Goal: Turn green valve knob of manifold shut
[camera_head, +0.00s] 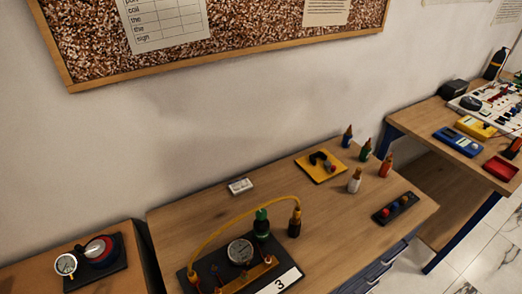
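A manifold with a copper-coloured bar (246,276) sits on a dark base at the front of the middle bench, with a round gauge (240,251) and a white label reading "3" (279,284). A dark upright piece with a green top (261,214) stands just behind the bar. I cannot tell whether this green top is the valve knob, nor how any knob is turned. A yellow hose (237,208) arches from the manifold's left end to a dark bottle-like piece (295,222) at its right. Neither of my grippers is in view.
Several small coloured bottles (355,181) stand at the back right of the bench, near a yellow plate (321,167) and a dark tray (395,208). A white box (240,186) lies behind the hose. A gauge unit (95,250) sits on the left bench.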

